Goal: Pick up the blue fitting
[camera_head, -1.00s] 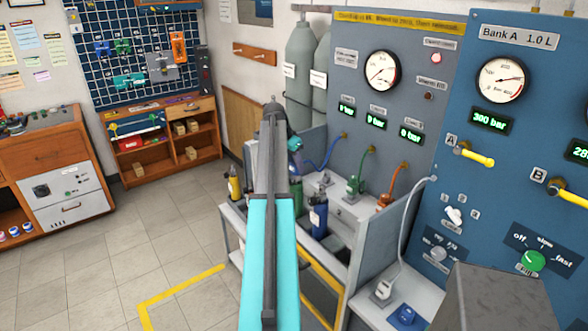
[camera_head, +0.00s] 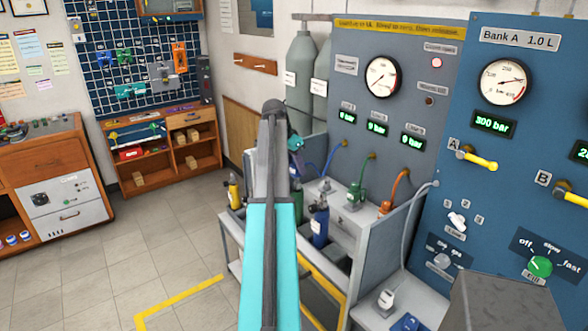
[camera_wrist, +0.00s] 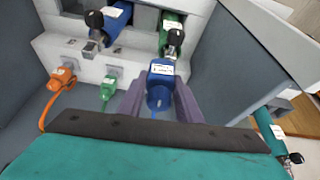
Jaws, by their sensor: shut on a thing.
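The blue fitting (camera_wrist: 160,84) sits between the purple fingers of my gripper (camera_wrist: 158,100) in the wrist view, and the gripper is shut on it. A thin blue line runs from its lower end. Whether it still touches the surface behind is unclear. In the head view my gripper (camera_head: 296,144) shows only partly beside my arm, near the left end of the bench. The blue fitting is not clear there, but a blue hose (camera_head: 331,160) runs from the panel towards the gripper.
A green fitting (camera_head: 356,192) and an orange fitting (camera_head: 386,207) stand to the right on the bench. A blue cylinder (camera_head: 320,226) and a green cylinder (camera_wrist: 173,36) stand close by. Grey gas bottles (camera_head: 300,72) and the gauge panel (camera_head: 400,110) rise behind. The floor at left is clear.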

